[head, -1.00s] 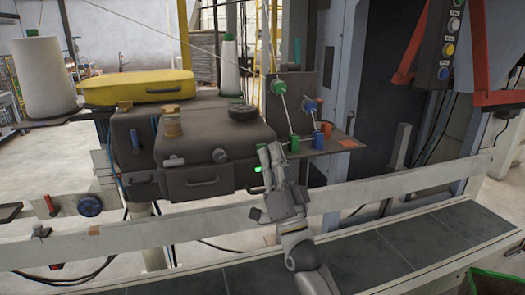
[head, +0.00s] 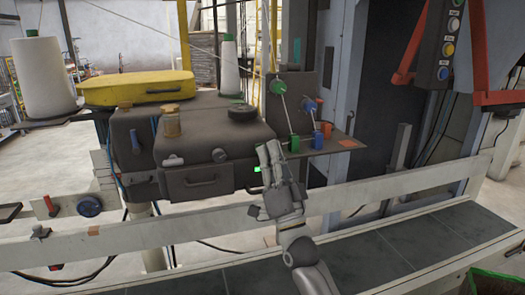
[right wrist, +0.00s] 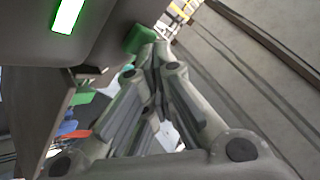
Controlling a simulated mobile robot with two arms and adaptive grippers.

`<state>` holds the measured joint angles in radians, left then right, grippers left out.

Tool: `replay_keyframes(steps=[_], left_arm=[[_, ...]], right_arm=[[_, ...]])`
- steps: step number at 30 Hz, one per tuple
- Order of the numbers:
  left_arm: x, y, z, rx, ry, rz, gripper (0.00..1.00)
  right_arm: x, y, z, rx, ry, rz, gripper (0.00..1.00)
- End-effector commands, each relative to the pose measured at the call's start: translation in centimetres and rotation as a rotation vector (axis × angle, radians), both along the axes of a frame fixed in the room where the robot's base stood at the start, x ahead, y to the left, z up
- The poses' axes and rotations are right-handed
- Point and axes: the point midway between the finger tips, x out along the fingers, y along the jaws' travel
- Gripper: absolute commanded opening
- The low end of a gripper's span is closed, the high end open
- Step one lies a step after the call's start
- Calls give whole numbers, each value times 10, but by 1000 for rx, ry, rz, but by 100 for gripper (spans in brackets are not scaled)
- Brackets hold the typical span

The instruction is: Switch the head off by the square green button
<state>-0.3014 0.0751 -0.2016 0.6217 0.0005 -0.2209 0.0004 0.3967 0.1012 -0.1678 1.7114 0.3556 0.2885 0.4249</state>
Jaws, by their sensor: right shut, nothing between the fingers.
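The head is a dark grey box (head: 215,150) with handles and a knob, in the middle left of the head view. A small lit green patch (head: 257,169) shows at its right side. In the right wrist view a bright lit green rectangle (right wrist: 68,15) is on a dark panel, and a plain green block (right wrist: 140,38) sticks out near my fingertips. My right gripper (head: 268,152) is shut and empty, beside the head's right side. In the right wrist view its fingertips (right wrist: 152,48) are close to the green block; I cannot tell if they touch. My left gripper is not in view.
A small shelf (head: 335,149) with green, blue and red parts is just right of my fingers. A pale rail (head: 390,192) and a dark conveyor (head: 420,240) run below. Thread cones (head: 45,78) and a yellow cover (head: 135,88) are at the left.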

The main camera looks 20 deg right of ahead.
Motion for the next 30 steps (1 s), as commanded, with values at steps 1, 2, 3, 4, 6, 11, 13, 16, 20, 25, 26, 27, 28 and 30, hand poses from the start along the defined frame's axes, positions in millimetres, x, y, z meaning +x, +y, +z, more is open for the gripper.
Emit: replay_keyframes(steps=[1, 2, 3, 4, 6, 11, 13, 16, 20, 25, 26, 27, 28, 30], left_arm=[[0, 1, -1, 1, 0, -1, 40], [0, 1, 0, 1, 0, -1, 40], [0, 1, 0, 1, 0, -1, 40], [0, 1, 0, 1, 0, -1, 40], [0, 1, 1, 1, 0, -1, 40], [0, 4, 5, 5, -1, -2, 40], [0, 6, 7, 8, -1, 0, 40], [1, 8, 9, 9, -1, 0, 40], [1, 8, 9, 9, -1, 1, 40], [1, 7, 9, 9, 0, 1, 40], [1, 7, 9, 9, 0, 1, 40], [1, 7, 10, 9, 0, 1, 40], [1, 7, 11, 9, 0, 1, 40], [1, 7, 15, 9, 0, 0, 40]], right_arm=[[0, 0, -1, 0, 1, 1, 0], [0, 0, -1, 0, 1, 1, 0], [0, 0, -1, 1, 2, 1, 0], [0, 0, -1, 1, 2, 1, 0], [-1, 0, 0, 1, 2, 1, 0], [-8, 0, 0, -1, 2, 0, 0], [-12, 0, 0, 0, 2, 1, 0], [-17, 0, 0, 0, 1, 0, 0], [-19, 0, -1, 0, 1, 0, 0], [-19, 0, -1, -1, 1, 0, 0], [-20, 0, -1, -1, 1, 0, 0], [-21, 0, 0, -1, 1, 0, 0], [-23, 0, 0, -1, 1, 0, 0], [-29, 0, 1, 0, 1, 0, 0]])
